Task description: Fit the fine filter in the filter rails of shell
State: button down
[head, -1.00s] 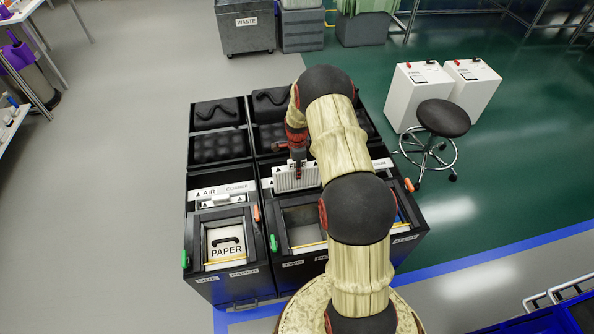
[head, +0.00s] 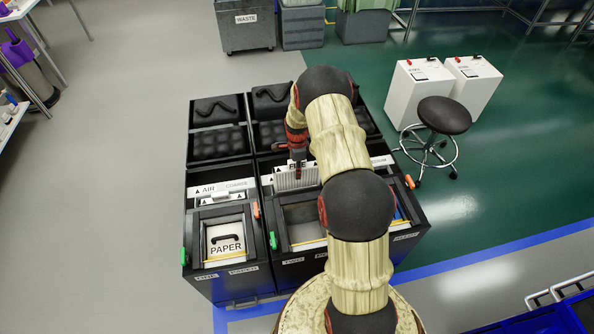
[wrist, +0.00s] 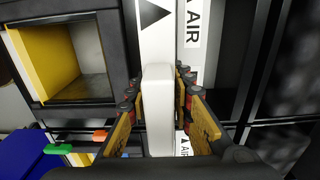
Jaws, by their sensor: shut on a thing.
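The fine filter (head: 297,179) is a white pleated panel with a label reading FINE along its top. It is upright at the middle black cabinet shell (head: 264,215), behind that shell's square front opening. My gripper (head: 298,158) is above the filter and shut on it. In the wrist view, my gripper's fingers (wrist: 157,98) lie on both sides of the filter's white grip (wrist: 158,105). The filter rails are hidden, so I cannot tell whether the filter's lower edge is in them. My arm covers much of the right shell.
The left shell has a white AIR strip (head: 222,188) and a PAPER panel (head: 226,243). Black foam-lined trays (head: 219,142) stand behind the shells. A black stool (head: 444,118) and white cabinets (head: 418,90) stand to the right.

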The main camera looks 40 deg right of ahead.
aim_at(297, 182)
jog(key=shift+f+b, duration=2.15)
jog(key=shift+f, duration=1.85)
jog(key=c, duration=1.5)
grip_release()
jog(key=shift+c, duration=0.2)
jog(key=shift+o, duration=0.3)
notch_tip(297, 182, up, 12)
jog(key=shift+r, duration=0.1)
